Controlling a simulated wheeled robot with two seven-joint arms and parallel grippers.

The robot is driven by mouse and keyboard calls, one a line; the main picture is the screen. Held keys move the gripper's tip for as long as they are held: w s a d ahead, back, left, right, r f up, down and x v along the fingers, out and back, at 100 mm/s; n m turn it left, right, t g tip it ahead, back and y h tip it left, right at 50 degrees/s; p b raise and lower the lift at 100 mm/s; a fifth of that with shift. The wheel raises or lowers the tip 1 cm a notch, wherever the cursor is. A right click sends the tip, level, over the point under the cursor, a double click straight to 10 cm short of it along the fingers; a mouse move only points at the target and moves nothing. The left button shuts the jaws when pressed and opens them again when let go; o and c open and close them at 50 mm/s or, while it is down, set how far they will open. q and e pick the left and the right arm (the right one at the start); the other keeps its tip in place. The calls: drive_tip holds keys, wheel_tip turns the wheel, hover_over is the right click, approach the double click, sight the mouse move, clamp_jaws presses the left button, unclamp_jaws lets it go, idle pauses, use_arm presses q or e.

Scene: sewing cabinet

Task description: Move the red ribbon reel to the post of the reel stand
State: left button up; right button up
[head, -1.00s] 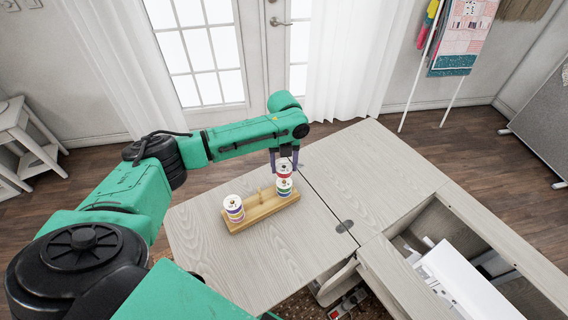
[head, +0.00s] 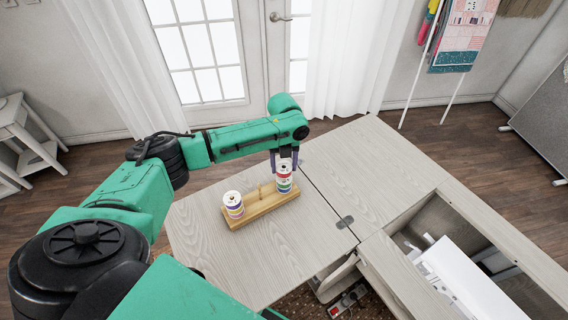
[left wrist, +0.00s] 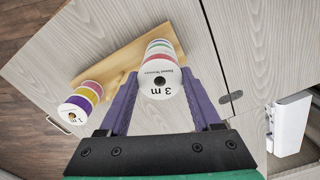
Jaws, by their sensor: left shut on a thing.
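The red ribbon reel (head: 284,174), with a white top, is between the fingers of my left gripper (head: 284,166), which is shut on it. In the left wrist view its white "3 m" face (left wrist: 160,84) shows between the purple fingers. It is right over the green reel (head: 284,187) at the right end of the wooden reel stand (head: 258,210); I cannot tell whether it rests on it. A short bare post (head: 261,190) shows near the stand's middle. My right gripper is in neither view.
A stack of purple and yellow reels (head: 233,206) stands on the left end of the stand. The pale wood tabletop (head: 205,245) is clear around it. To the right, an open cabinet well holds a white machine (head: 455,275).

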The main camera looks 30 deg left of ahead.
use_arm(q)
drive_tip(key=shift+f, duration=0.85)
drive_tip(key=o, duration=1.4)
drive_tip(key=shift+r, duration=0.1)
wheel_tip(320, 180, up, 14)
drive_tip(key=b, duration=0.2)
drive_tip(key=shift+r+b, duration=0.2)
drive_tip(key=shift+b, duration=0.15)
